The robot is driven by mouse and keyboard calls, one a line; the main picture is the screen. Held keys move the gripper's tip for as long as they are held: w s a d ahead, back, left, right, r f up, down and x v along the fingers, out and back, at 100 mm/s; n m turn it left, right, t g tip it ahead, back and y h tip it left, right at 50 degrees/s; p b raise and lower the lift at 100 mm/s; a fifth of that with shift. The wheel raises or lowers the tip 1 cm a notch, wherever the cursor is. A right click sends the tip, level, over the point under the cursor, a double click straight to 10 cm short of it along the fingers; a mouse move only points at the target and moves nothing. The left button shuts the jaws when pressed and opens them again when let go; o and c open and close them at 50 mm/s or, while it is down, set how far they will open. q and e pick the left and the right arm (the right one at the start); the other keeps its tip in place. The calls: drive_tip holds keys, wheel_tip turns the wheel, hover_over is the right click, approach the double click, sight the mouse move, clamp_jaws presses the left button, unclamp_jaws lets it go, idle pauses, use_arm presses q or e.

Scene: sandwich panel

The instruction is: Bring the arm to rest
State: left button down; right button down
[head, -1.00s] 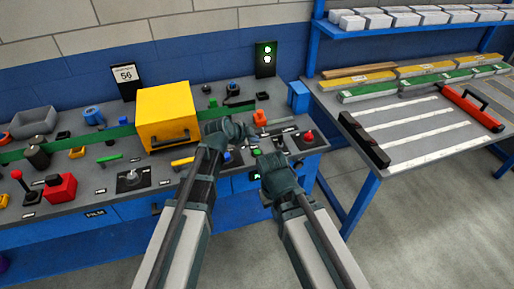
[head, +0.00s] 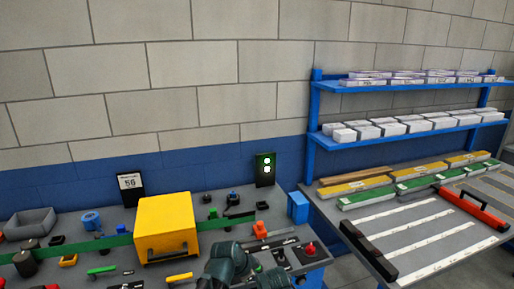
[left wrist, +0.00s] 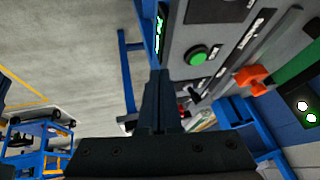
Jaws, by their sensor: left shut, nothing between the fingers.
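My left gripper (head: 228,266) shows at the bottom edge of the head view, over the right part of the grey workbench (head: 128,283). In the left wrist view its fingers (left wrist: 160,92) are together with nothing between them. It is apart from the panel, and a green button (left wrist: 197,56) shows beyond the fingers. My right gripper (head: 274,279) is beside it to the right, mostly cut off by the bottom edge. Its fingers cannot be made out.
A yellow box (head: 166,228) stands on the bench left of my grippers. A red knob (head: 309,248) and a blue bin (head: 298,207) are to the right. A side table (head: 425,246) holds a red-handled tool (head: 474,212).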

use_arm(q)
drive_tip(key=s+a+f+n+g+y, duration=0.1)
drive_tip(key=s+a+n+g+y, duration=0.1)
drive_tip(key=s, duration=0.7)
drive_tip(key=s+a+f+n+g+y, duration=0.1)
drive_tip(key=s+a+n+g+y, duration=0.1)
drive_tip(key=s+n, duration=0.5)
drive_tip(key=shift+s+a+f+g+y, duration=0.4)
drive_tip(key=shift+s+a+y, duration=0.3)
drive_tip(key=shift+s+a, duration=0.25)
drive_tip(key=shift+d, duration=0.1)
idle(1.8)
